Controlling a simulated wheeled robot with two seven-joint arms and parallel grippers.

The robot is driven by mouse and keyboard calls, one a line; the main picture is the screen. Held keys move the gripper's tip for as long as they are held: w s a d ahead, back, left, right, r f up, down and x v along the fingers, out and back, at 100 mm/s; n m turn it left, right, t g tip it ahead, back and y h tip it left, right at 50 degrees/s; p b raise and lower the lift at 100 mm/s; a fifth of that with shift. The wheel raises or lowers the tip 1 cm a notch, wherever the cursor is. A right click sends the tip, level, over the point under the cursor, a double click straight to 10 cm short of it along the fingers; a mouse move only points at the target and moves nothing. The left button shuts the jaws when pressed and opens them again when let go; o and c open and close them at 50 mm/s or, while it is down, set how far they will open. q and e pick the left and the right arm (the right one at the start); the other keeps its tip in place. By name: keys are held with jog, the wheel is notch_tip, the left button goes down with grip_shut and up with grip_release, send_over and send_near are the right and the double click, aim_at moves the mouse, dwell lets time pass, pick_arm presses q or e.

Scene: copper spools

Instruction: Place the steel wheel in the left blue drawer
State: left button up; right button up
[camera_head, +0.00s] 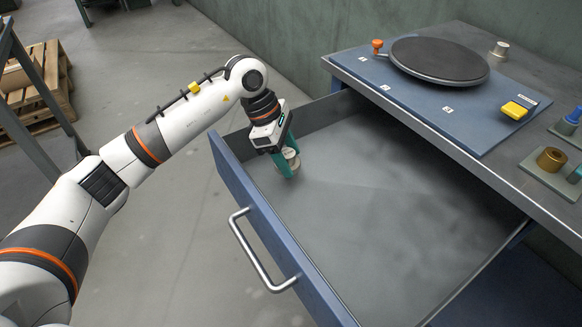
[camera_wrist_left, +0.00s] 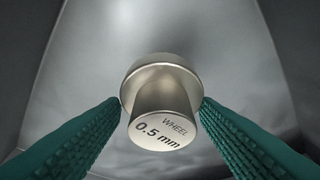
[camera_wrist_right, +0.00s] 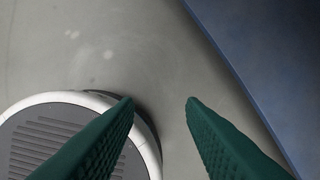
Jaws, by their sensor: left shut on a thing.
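The steel wheel (camera_wrist_left: 163,105) is a pale metal piece with a wide flange and a narrower hub marked "WHEEL 0.5 mm". My left gripper (camera_head: 287,162) is shut on it, with one green finger on each side. In the head view the steel wheel (camera_head: 291,155) shows between the fingers, inside the far left corner of the open blue drawer (camera_head: 247,201). I cannot tell whether it touches the drawer floor. My right gripper (camera_wrist_right: 160,100) shows only in the right wrist view, with its green fingers apart and nothing between them.
The drawer is pulled out from a workbench and looks otherwise empty. On the bench are a dark turntable (camera_head: 440,59), a yellow-topped part (camera_head: 516,109) and a copper spool (camera_head: 551,159). A metal handle (camera_head: 262,251) sticks out from the drawer front. A wooden pallet (camera_head: 40,85) lies at the left.

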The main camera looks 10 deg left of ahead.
pick_arm(q)
notch_tip(320, 180, down, 3)
jog(key=shift+f, duration=0.35)
pick_arm(e)
jog(key=shift+r, duration=0.85)
jog(key=shift+f, duration=0.1)
pick_arm(q)
jog(key=shift+f+b, duration=0.1)
jog(key=shift+b, duration=0.2)
jog(key=o, duration=1.1)
pick_arm(e)
jog(key=shift+r, duration=0.4)
pick_arm(q)
jog(key=p+v, duration=0.1)
jog(key=v, duration=1.1)
pick_arm(e)
notch_tip(320, 180, down, 5)
jog(key=shift+s, duration=0.15)
